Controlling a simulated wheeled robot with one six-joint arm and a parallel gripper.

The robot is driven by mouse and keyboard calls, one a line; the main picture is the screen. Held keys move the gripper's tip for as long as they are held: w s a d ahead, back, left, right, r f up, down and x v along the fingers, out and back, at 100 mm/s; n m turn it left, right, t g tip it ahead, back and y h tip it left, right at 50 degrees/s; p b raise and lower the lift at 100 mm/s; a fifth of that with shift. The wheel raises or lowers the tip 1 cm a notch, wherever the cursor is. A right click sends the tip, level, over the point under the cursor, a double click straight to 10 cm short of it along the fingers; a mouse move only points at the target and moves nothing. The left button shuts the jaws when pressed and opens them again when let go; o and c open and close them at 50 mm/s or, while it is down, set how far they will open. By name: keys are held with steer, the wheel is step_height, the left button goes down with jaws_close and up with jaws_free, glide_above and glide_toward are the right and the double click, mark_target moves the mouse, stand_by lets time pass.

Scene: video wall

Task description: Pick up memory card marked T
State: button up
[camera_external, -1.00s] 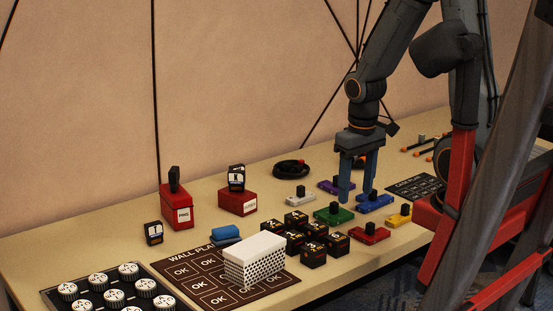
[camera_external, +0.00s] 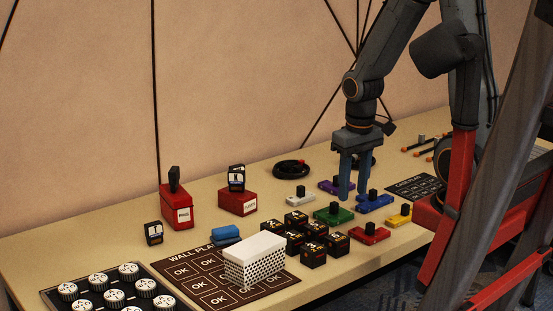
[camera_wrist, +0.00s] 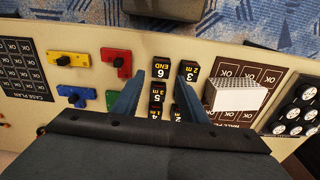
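Small black cards with white labels show in the external view. One card (camera_external: 154,233) stands on the table at the left. Another card (camera_external: 236,177) is upright in the right red box (camera_external: 238,203). A dark piece (camera_external: 174,179) stands in the left red box (camera_external: 177,209), its face turned away. The lettering is too small for me to tell which is marked T. My gripper (camera_external: 354,197) is open and empty, above the coloured blocks and well right of the cards. In the wrist view its blue fingers (camera_wrist: 160,76) are apart, with no red box or standing card in sight.
Numbered black cubes (camera_external: 313,253) stand mid-table, beside a white perforated box (camera_external: 254,262) on the wall plan (camera_external: 200,298). Coloured blocks with knobs (camera_external: 333,215), a blue item (camera_external: 226,233) and a cable coil (camera_external: 291,169) lie around. The table behind the red boxes is clear.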

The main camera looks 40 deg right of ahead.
steer(key=w+a+m+b, duration=0.1)
steer(key=w+a+m, duration=0.4)
steer(key=w, duration=0.7)
steer(key=m+y+b, duration=0.2)
steer(key=m+y, duration=0.3)
steer(key=m, duration=0.8)
glide_above(154, 223)
steer(key=d, duration=0.2)
steer(key=shift+g, duration=0.3)
steer(key=f, duration=0.5)
steer(key=s+f, duration=0.1)
steer(key=f, duration=0.2)
steer(key=shift+w+d+p+x, duration=0.15)
steer(key=shift+p+x, duration=0.15)
steer(key=shift+x, duration=0.85)
steer(key=shift+w+d+p+x, duration=0.15)
steer(key=shift+p+x, duration=0.15)
steer(key=shift+x, duration=0.8)
steer(key=shift+w+p+x, duration=0.15)
steer(key=shift+p+x, duration=0.15)
steer(key=shift+x, duration=0.85)
steer(key=shift+f, duration=0.1)
steer(key=shift+h, duration=0.3)
steer(key=shift+c, duration=0.3)
jaws_close()
